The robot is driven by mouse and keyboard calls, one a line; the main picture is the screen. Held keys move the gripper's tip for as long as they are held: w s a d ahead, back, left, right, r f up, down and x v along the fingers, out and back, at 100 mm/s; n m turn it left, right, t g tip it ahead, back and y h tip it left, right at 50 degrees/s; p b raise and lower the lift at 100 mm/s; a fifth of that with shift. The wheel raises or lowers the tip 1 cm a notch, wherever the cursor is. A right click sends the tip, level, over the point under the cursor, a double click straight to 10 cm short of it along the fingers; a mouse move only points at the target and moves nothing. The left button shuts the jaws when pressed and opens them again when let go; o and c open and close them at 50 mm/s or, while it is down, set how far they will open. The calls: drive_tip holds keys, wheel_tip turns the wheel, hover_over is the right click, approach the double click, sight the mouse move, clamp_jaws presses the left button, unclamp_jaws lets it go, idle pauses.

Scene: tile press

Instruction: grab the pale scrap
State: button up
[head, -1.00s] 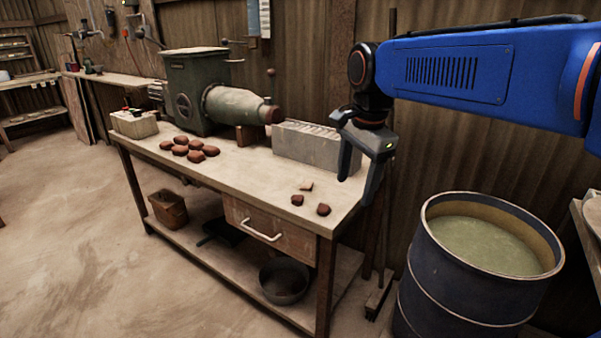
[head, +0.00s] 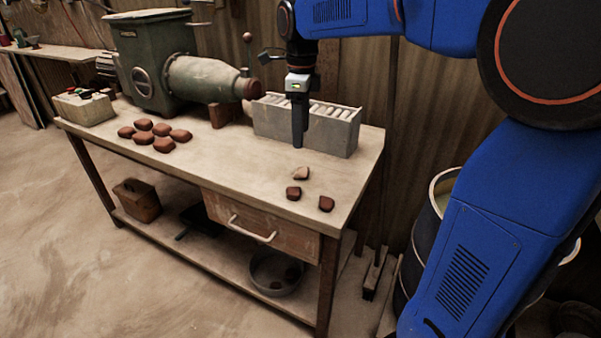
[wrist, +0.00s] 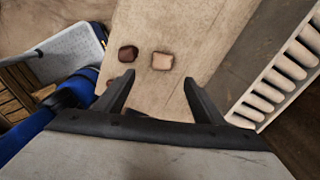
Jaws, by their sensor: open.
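The pale scrap (head: 301,173) is a small light-pinkish piece lying on the bench top, near its right end. Two dark red-brown scraps lie near it, one just in front (head: 293,193) and one to the right (head: 326,204). My gripper (head: 298,144) points down above the bench, behind the pale scrap and apart from it. In the wrist view, my gripper (wrist: 157,84) has its two fingers spread with nothing between them. The pale scrap (wrist: 162,61) shows just beyond the fingertips, with one dark scrap (wrist: 128,53) to its left.
A grey slotted block (head: 335,130) stands on the bench close behind my gripper. A green machine (head: 150,60) with a barrel stands further left, and several red-brown lumps (head: 163,145) lie before it. A barrel (head: 440,190) stands right of the bench. The front middle of the bench is clear.

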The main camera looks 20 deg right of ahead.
hover_over(302, 170)
wheel_tip(302, 170, down, 7)
drive_tip(key=shift+s+a+r, duration=0.1)
drive_tip(key=shift+a+r, duration=0.05)
drive_tip(key=shift+r, duration=0.05)
drive_tip(key=shift+d+f, duration=0.15)
drive_tip(key=shift+f, duration=1.2)
drive_tip(key=shift+d+f, duration=0.1)
drive_tip(key=shift+f, duration=1.2)
drive_tip(key=c, duration=1.1)
